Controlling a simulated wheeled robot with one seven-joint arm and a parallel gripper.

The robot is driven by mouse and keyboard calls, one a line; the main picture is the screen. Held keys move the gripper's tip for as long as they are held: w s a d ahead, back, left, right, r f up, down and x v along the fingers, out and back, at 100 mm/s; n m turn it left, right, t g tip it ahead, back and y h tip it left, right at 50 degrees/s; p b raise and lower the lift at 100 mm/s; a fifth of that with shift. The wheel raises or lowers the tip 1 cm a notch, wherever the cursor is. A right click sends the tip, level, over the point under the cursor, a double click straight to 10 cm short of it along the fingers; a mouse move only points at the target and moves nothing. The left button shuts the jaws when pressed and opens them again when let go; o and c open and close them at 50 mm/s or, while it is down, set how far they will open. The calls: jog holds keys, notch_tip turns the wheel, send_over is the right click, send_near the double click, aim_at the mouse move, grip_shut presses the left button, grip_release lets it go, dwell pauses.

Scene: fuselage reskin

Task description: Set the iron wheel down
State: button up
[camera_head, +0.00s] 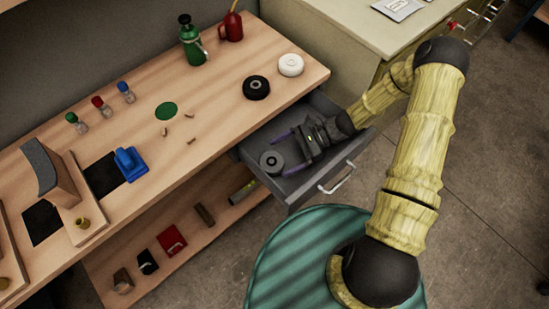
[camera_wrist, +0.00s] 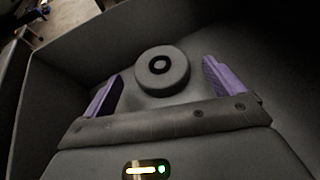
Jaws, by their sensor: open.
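The iron wheel (camera_head: 271,161) is a dark grey disc with a hole in its middle. It lies in the open grey drawer (camera_head: 332,178), near the drawer's left end. In the wrist view the wheel (camera_wrist: 163,72) is just ahead of the palm, between the tips of two purple fingers. My gripper (camera_head: 277,157) reaches into the drawer from the right. Its fingers are spread (camera_wrist: 162,82), with a gap on each side of the wheel. The wheel's underside is hidden.
The drawer's walls and front handle (camera_head: 337,180) surround my gripper closely. On the wooden bench (camera_head: 215,130) stand a black wheel (camera_head: 256,87), a white wheel (camera_head: 290,65), a green bottle (camera_head: 192,42) and a blue block (camera_head: 129,163). A lower shelf (camera_head: 190,255) holds small items.

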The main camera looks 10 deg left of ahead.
jog(key=shift+v, duration=1.55)
